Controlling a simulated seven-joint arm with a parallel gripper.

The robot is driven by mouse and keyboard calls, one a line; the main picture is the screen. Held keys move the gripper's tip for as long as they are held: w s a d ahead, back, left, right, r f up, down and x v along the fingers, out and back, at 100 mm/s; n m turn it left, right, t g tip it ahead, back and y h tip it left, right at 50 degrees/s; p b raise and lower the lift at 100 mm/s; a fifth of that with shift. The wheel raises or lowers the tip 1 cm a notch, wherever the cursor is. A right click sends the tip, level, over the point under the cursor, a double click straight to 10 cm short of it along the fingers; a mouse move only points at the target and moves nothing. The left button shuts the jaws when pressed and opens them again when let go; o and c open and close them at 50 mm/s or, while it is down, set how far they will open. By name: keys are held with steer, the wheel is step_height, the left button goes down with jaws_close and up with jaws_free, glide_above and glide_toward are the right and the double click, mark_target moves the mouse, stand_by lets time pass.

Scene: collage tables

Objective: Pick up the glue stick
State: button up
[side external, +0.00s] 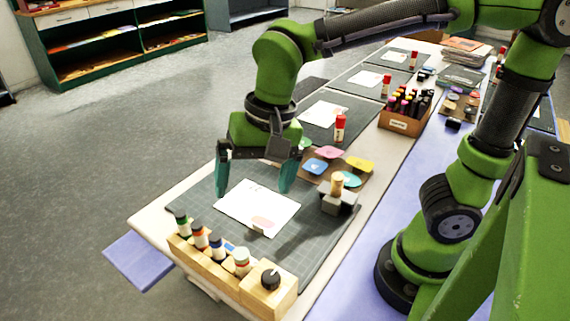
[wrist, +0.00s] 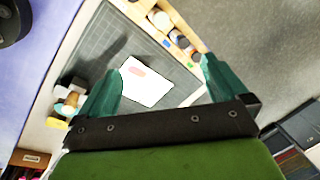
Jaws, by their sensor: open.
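The nearest glue stick (side external: 340,128), red with a pale band, stands upright behind the near cutting mat. Similar red sticks stand farther back, one by the second mat (side external: 385,86) and one beyond it (side external: 413,61). My gripper (side external: 255,184) is open and empty, its teal fingers apart over the near mat, to the left of and nearer than the closest glue stick. In the wrist view my gripper (wrist: 160,68) has white paper (wrist: 148,88) between and below its fingers. I cannot make out a glue stick in the wrist view.
A wooden rack (side external: 225,272) of small bottles stands at the near table edge. A stamp (side external: 338,194) and coloured paper pieces (side external: 330,152) lie right of the gripper. A box of markers (side external: 400,122) stands farther back. The near mat (side external: 305,240) has bare areas.

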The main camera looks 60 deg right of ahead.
steer(key=s+d+n+t, duration=0.2)
steer(key=d+n+t, duration=0.1)
steer(key=d, duration=0.5)
steer(key=shift+s+d+r+n+t+y, duration=0.15)
steer(key=shift+d+r+n+t+y, duration=0.2)
steer(key=shift+n, duration=0.35)
steer(key=shift+m+t, duration=0.5)
steer(key=shift+t, duration=0.25)
steer(key=d, duration=0.1)
steer(key=s+d, duration=0.1)
steer(key=d, duration=0.1)
steer(key=shift+s+d+r, duration=0.25)
steer(key=shift+d+r, duration=0.1)
steer(key=shift+r, duration=0.05)
steer(key=shift+c, duration=0.8)
steer(key=shift+d+r, duration=0.15)
steer(key=shift+d, duration=0.05)
steer(key=shift+c, duration=1.1)
steer(key=c, duration=0.4)
steer(key=shift+o, duration=0.2)
steer(key=shift+a, duration=0.1)
